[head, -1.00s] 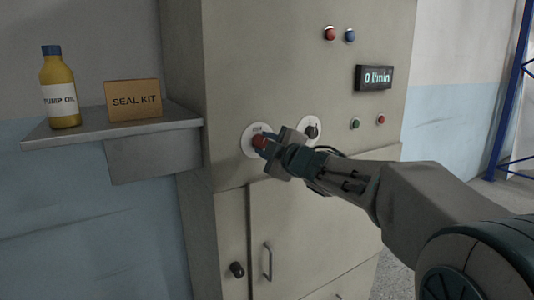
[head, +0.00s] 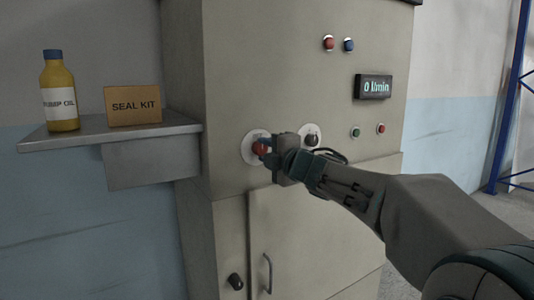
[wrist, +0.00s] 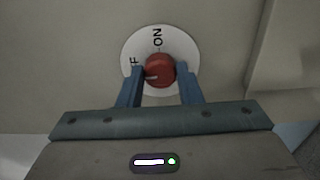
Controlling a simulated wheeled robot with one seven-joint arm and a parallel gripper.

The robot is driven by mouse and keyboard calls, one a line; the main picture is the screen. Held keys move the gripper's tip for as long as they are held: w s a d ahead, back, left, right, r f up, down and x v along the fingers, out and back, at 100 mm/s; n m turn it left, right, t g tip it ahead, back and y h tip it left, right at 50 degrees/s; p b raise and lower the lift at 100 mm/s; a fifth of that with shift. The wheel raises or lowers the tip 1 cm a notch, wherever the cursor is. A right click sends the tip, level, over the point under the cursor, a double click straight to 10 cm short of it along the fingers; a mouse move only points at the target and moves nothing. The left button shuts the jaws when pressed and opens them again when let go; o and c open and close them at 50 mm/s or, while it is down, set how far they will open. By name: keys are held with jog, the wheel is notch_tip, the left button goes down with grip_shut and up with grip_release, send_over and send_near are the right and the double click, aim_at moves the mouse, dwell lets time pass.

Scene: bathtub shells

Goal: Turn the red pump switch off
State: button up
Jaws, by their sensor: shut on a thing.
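The red pump switch (wrist: 160,71) is a round red knob on a white dial plate (wrist: 129,50) on the cabinet front. In the wrist view "ON" stands above the knob, and an "F" shows at its left, with the rest of that word hidden by a finger. A pale mark on the knob points left, toward the "F". My gripper (wrist: 162,76) has one blue finger on each side of the knob and is shut on it. In the head view the red pump switch (head: 259,148) is partly covered by my gripper (head: 264,147).
A black knob (head: 311,139) on a similar plate sits just right of my gripper. The display (head: 373,87) reads 0 l/min. Small red (head: 328,43) and blue (head: 348,45) buttons are above. A shelf (head: 60,140) at left holds a pump oil bottle (head: 60,80) and a seal kit box (head: 133,105).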

jog(key=o, duration=1)
jog(key=p+v, duration=0.1)
jog(key=v, duration=1.3)
jog(key=shift+w, duration=0.1)
